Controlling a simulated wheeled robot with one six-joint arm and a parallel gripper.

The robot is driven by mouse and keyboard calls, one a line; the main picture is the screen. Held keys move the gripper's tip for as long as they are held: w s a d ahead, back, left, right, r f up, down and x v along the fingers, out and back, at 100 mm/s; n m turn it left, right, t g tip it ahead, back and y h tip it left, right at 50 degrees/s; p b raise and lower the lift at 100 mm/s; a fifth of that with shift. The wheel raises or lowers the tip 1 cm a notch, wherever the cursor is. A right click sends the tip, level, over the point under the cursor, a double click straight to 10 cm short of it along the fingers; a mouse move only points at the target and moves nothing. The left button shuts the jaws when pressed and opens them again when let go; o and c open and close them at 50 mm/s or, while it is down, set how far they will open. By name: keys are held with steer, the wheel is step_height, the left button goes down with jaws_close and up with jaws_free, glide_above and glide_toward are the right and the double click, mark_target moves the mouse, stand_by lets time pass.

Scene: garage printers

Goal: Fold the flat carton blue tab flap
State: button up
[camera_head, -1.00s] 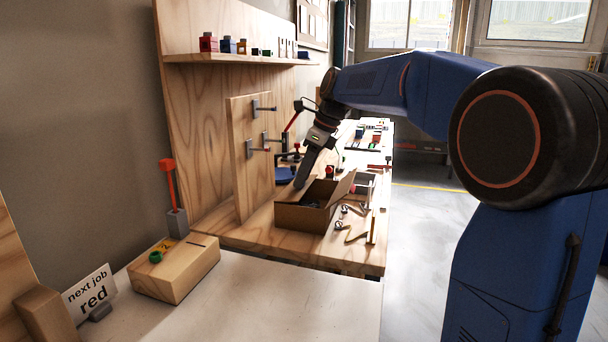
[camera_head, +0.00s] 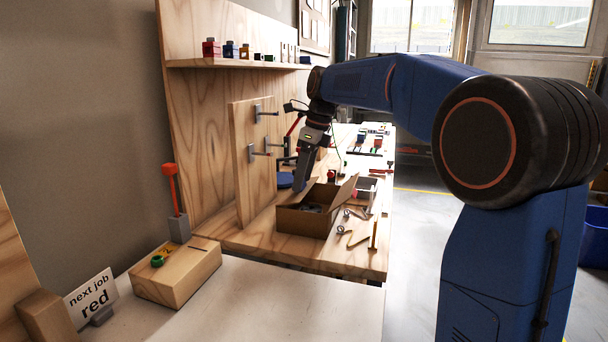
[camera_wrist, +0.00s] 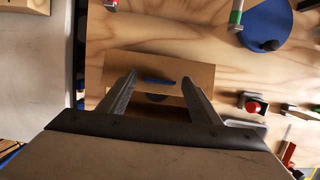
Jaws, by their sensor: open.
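The brown carton (camera_head: 303,222) stands open on the wooden bench, with one flap (camera_head: 346,190) standing up and tilted outward at its right. In the wrist view, another cardboard flap (camera_wrist: 190,73) spreads out beyond the carton opening and carries a dark blue tab (camera_wrist: 158,81). My gripper (camera_wrist: 160,74) is open, its two fingers on either side of the tab, with nothing held between them. In the head view my gripper (camera_head: 299,188) points down at the carton's back left edge. I cannot tell whether the fingers touch the flap. The tab is hidden in the head view.
An upright wooden panel with pegs (camera_head: 243,165) stands close left of the carton. A blue disc (camera_wrist: 268,27) and a red button (camera_wrist: 253,107) are near in the wrist view. A white table (camera_head: 250,300) is in front.

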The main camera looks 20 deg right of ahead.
steer(key=shift+r, duration=0.1)
steer(key=v, duration=1.7)
steer(key=shift+d, duration=0.15)
